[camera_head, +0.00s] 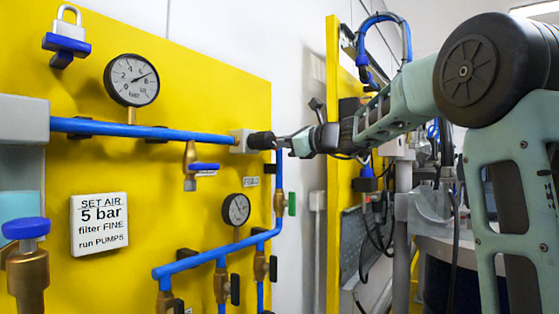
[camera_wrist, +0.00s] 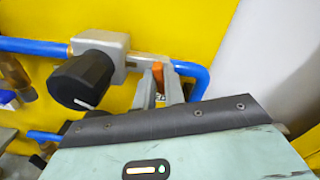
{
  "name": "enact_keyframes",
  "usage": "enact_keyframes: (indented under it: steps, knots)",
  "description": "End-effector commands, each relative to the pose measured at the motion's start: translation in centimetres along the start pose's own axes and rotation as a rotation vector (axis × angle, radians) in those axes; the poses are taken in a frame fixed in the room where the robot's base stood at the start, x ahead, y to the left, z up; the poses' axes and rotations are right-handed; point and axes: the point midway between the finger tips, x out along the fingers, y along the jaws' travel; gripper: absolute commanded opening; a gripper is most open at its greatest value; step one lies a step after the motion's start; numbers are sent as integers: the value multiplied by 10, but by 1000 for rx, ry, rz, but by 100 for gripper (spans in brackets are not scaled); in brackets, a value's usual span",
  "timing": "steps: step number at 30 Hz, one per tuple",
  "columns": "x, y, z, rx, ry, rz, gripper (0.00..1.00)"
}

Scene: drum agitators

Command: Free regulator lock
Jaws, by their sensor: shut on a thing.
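The regulator (camera_head: 241,141) is a grey block with a black knob (camera_head: 261,140) at the right end of the upper blue pipe. In the wrist view the block (camera_wrist: 103,44) and its knob (camera_wrist: 82,80), with a white mark, are at the left. My gripper (camera_head: 287,142) is at the right of the knob. In the wrist view my gripper (camera_wrist: 163,84) has its grey fingers close together beside the block, shut on a small orange piece (camera_wrist: 157,70) that looks like the regulator lock. The fingers hide part of it. I cannot tell whether it still touches the regulator.
Blue pipes (camera_head: 150,131) run across the yellow panel (camera_head: 190,80). The panel carries a large gauge (camera_head: 131,80), a small gauge (camera_head: 236,209), a padlock (camera_head: 68,35), valves and a white sign (camera_head: 99,224). A pipe drops close behind my gripper.

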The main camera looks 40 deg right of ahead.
Motion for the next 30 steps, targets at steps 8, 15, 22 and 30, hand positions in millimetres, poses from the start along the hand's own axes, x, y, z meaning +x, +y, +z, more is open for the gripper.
enact_keyframes:
  steps: [8, 15, 22, 30]
  knots:
    - [0, 4, -7, -268, -2, 0, 0]
    - [0, 5, -8, -494, -1, 0, 0]
    - [0, 5, -7, -713, 0, 0, 0]
    - [0, 5, -7, -943, 1, 1, 0]
